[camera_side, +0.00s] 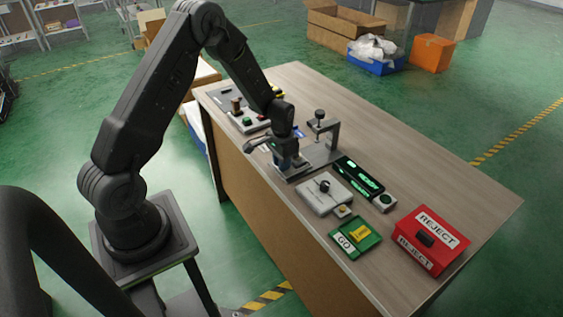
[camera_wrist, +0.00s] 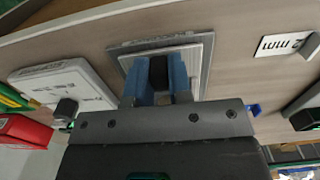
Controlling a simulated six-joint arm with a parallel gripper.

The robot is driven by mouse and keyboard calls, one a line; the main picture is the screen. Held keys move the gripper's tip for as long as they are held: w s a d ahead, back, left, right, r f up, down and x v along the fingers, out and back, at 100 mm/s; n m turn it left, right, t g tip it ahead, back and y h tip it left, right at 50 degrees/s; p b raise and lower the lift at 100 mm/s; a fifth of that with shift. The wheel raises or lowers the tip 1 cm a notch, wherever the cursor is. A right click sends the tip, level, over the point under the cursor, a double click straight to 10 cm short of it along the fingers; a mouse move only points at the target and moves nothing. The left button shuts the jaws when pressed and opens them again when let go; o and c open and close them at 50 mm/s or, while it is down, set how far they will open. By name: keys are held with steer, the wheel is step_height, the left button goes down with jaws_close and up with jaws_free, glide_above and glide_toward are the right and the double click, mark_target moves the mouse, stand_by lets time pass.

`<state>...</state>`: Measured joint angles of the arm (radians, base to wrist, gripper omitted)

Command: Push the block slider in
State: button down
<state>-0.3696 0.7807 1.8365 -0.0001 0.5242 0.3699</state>
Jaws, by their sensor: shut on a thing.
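The block slider appears in the wrist view as a grey metal plate (camera_wrist: 197,52) with a dark block (camera_wrist: 158,70) standing on it. My gripper (camera_wrist: 159,78) has two blue fingers, one on each side of the dark block, and is shut on it. In the side view my gripper (camera_side: 288,162) reaches down to a low grey fixture on the table, and the arm hides most of the block there. How far in the block sits cannot be told from these views.
A metal clamp bracket (camera_side: 320,124) with a black knob stands close behind my gripper. A light grey box (camera_side: 322,194) with a black knob, a lit black panel (camera_side: 358,176), a green GO box (camera_side: 355,238) and a red REJECT box (camera_side: 432,240) lie to the right. The table's far right is clear.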

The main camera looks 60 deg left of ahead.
steer(key=w, duration=0.4)
steer(key=shift+w, duration=0.1)
steer(key=c, duration=1)
jaws_free()
steer(key=shift+c, duration=0.2)
step_height(320, 180, up, 14)
steer(key=shift+f, duration=0.15)
steer(key=shift+c, duration=0.4)
